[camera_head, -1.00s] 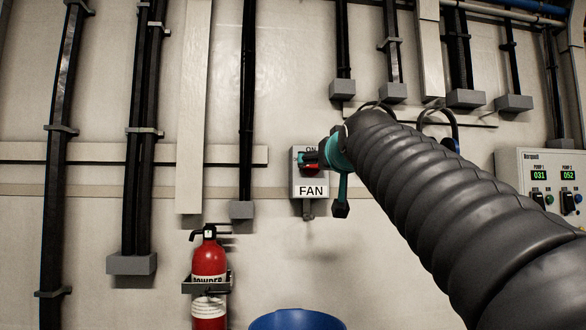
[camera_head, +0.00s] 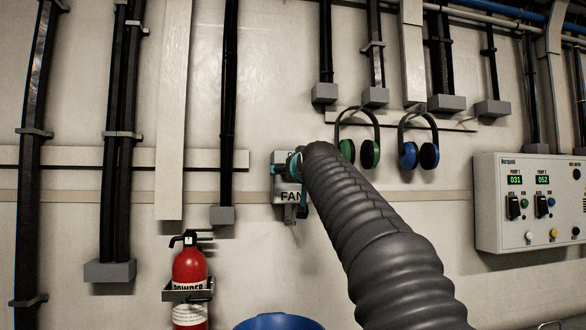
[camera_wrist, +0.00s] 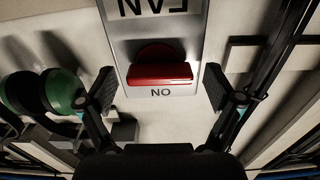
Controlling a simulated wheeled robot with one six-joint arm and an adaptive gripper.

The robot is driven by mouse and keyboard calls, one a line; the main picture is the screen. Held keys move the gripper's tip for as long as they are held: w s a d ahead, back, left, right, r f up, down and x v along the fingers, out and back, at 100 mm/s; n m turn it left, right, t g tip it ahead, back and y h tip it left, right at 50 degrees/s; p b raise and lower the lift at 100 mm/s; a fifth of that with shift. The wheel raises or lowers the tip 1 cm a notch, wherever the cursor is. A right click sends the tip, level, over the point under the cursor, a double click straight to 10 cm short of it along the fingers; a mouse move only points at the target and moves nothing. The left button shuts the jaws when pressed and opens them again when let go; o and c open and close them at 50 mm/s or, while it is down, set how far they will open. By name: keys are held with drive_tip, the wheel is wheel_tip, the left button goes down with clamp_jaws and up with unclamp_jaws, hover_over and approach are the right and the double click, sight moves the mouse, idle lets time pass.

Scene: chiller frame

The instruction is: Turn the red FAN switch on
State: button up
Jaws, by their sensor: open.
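The FAN switch box (camera_head: 291,197) hangs on the wall near the middle of the head view, its upper part partly covered by my gripper (camera_head: 293,168). The red switch handle (camera_wrist: 160,74) shows clearly only in the wrist view, where it lies crosswise, just above the upside-down ON label (camera_wrist: 160,92). The upside-down FAN label (camera_wrist: 153,6) is at the top of that view. My gripper (camera_wrist: 161,88) is open, with one finger on each side of the handle. A gap shows between the handle's ends and the fingers, and no contact is visible.
Green earmuffs (camera_head: 347,150) and blue earmuffs (camera_head: 409,155) hang right of the switch. A control panel (camera_head: 490,210) is at the far right. A red fire extinguisher (camera_head: 190,266) and a blue round container (camera_head: 279,321) are below. Cable ducts run up the wall.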

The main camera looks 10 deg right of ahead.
drive_tip(key=shift+w, duration=0.35)
drive_tip(key=shift+c, duration=0.3)
drive_tip(key=c, duration=1.1)
